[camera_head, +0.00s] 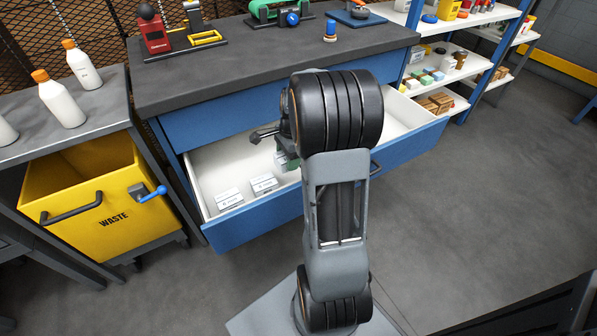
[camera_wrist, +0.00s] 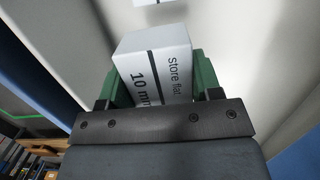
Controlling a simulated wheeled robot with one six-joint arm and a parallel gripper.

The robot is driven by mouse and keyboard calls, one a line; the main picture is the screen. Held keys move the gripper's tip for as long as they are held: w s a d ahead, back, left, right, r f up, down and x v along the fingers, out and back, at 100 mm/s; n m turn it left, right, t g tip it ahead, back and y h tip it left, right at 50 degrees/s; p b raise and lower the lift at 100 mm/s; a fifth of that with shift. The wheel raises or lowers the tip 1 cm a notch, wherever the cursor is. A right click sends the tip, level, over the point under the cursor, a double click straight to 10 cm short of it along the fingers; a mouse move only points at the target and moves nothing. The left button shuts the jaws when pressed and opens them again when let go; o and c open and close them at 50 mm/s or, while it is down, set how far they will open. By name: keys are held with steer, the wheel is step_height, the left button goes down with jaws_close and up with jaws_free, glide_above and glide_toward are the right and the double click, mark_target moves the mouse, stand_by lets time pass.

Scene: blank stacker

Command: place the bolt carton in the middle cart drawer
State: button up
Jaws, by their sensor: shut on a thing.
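The bolt carton (camera_wrist: 155,62), a white box with black print reading "10 mm" and "Store flat", sits between the green fingers of my gripper (camera_wrist: 160,78) in the wrist view. My gripper is shut on it. In the head view my arm hides the carton, and only a bit of my gripper (camera_head: 286,161) shows, over the open drawer. The drawer (camera_head: 262,216) has a blue front and a white inside and is pulled out from the blue cart with the dark top (camera_head: 270,62). I cannot tell whether the carton touches the drawer floor.
Two white cartons lie in the drawer's front left, one nearer the corner (camera_head: 229,198) and one beside it (camera_head: 263,183). A yellow waste bin (camera_head: 85,200) stands to the left. Stocked blue shelves (camera_head: 460,75) stand to the right. The drawer's right part looks clear.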

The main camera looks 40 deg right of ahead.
steer(key=d+f, duration=0.1)
steer(key=f, duration=0.1)
steer(key=d+f+b, duration=0.1)
steer(key=d+f, duration=0.1)
steer(key=shift+d+f, duration=0.1)
steer(key=shift+d+f+b, duration=0.15)
steer(key=shift+f+b, duration=0.25)
steer(key=shift+f, duration=0.5)
steer(key=shift+d+f+b, duration=0.15)
steer(key=shift+f+b, duration=0.25)
steer(key=shift+f, duration=0.5)
steer(key=shift+f, duration=0.1)
steer(key=o, duration=1)
steer(key=shift+f, duration=0.1)
steer(key=shift+o, duration=0.2)
